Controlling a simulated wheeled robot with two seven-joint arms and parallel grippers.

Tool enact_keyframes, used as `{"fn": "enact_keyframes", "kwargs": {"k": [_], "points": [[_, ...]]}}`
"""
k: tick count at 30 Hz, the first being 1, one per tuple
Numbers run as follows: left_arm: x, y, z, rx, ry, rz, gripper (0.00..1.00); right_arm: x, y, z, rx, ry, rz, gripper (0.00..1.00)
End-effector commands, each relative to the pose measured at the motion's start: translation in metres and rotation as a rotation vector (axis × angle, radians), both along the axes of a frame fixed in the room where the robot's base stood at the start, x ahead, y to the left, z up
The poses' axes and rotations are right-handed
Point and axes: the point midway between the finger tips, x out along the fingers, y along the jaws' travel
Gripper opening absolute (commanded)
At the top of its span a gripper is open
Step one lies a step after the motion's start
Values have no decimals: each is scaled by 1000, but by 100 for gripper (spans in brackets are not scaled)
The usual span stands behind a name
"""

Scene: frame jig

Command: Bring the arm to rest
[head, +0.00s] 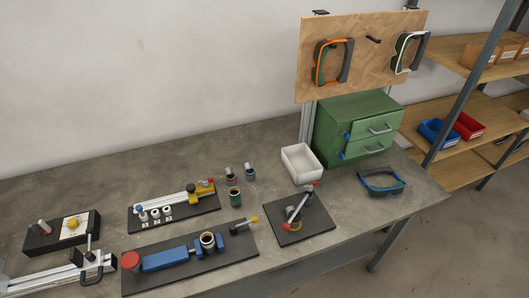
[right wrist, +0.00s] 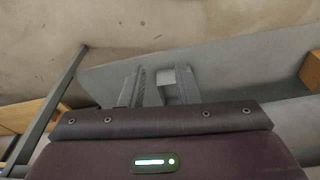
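My right gripper (right wrist: 153,85) shows in the right wrist view. Its two fingers stand apart with a gap between them, and I see nothing held in the gap. The fingers are seen against a grey surface and a brownish, stained floor, not touching any object that I can make out. Neither gripper shows in the head view, and my left gripper is in no frame.
The grey workbench (head: 285,260) carries several dark fixture plates, a white bin (head: 301,164), a green drawer cabinet (head: 358,130) and blue-framed goggles (head: 381,181). A pegboard (head: 375,72) holds two more goggles. Shelving (head: 465,95) stands at right. Open floor (head: 450,245) lies at lower right.

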Motion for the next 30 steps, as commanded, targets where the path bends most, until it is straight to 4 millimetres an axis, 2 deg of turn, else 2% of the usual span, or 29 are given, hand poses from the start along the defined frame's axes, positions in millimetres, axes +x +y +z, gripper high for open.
{"fn": "enact_keyframes", "kwargs": {"k": [1, 3, 6, 9, 12, 15, 19, 30], "points": [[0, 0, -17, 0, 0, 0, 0, -16, -2, -48, -3, 22, 3, 29], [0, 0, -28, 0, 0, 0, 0, -39, -6, -97, -4, 38, 6, 29], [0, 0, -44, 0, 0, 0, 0, -78, -12, -159, -8, 62, 12, 29], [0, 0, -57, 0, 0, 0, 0, -120, -20, -208, -11, 82, 16, 29], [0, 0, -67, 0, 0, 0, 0, -156, -27, -240, -14, 97, 21, 29], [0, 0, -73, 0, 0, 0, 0, -182, -32, -259, -15, 107, 24, 29], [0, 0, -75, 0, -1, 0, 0, -199, -36, -267, -17, 112, 26, 29], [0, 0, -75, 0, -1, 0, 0, -200, -36, -268, -17, 112, 26, 29]]}}
